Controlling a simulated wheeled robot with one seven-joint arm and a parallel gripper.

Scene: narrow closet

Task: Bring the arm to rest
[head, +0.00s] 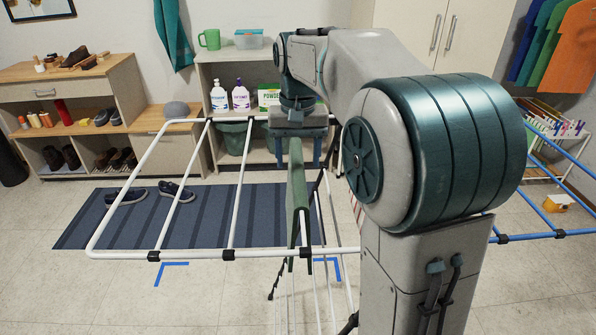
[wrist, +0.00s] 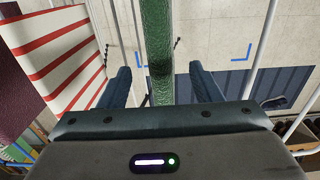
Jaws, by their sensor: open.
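My gripper (head: 298,158) points down over the white drying rack (head: 175,255), in the middle of the head view. In the wrist view its two blue fingers (wrist: 158,82) stand wide apart. A green cloth (head: 297,205) hangs on the rack below the gripper, seen nearly edge-on. In the wrist view the green cloth (wrist: 158,40) runs as a narrow strip between the open fingers, with a visible gap on each side. My arm reaches forward from the right and hides part of the rack.
A red-and-white striped cloth (wrist: 65,50) hangs close on the left in the wrist view. A blue rack (head: 545,235) stands at the right. Shelves with bottles (head: 240,97) and a shoe bench (head: 165,150) line the back wall. Shoes (head: 175,190) lie on the blue striped mat (head: 85,228).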

